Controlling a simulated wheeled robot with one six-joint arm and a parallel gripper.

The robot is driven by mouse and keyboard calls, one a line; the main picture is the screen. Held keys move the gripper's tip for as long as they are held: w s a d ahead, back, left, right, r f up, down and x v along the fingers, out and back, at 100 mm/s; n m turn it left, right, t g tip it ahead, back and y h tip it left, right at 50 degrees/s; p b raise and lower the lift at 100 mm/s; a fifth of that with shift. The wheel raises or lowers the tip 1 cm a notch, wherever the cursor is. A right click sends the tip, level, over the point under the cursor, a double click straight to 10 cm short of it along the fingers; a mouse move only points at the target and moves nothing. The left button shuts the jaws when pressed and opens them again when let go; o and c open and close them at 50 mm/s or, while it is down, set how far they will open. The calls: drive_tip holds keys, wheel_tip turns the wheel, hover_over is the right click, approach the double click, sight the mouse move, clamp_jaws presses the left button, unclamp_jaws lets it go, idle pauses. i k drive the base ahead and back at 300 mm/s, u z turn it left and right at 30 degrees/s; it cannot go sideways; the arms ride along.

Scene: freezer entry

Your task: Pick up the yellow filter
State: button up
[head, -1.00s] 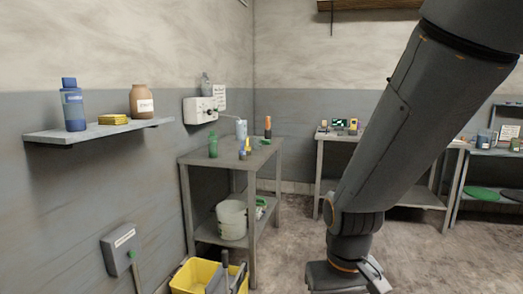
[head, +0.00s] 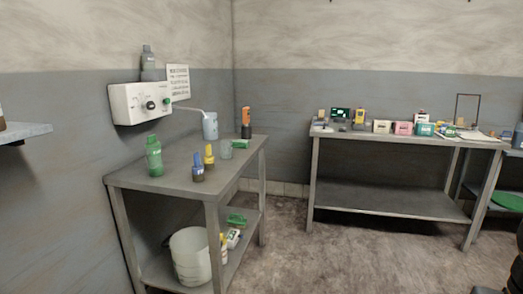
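I cannot make out anything that is clearly a yellow filter. Yellow items in the head view are a small bottle with a yellow top (head: 209,157) on the near grey table (head: 150,181) and an upright yellow device (head: 359,118) on the far table (head: 390,141). Both stand free of any gripper. My gripper is out of view; only dark parts show at the lower right edge, and I cannot tell what they are.
The near table also holds a green bottle (head: 154,156), a blue-topped bottle (head: 198,167) and an orange-topped bottle (head: 246,122). A white bucket (head: 190,257) stands on its lower shelf. A wall dispenser (head: 140,103) hangs above. Open floor (head: 330,250) lies between the tables.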

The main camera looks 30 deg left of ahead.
sight(208, 159)
drive_tip(key=u, duration=0.1)
drive_tip(key=i, duration=1.45)
drive_tip(key=u, duration=1.2)
drive_tip(key=i, duration=0.9)
drive_tip(key=u, duration=0.9)
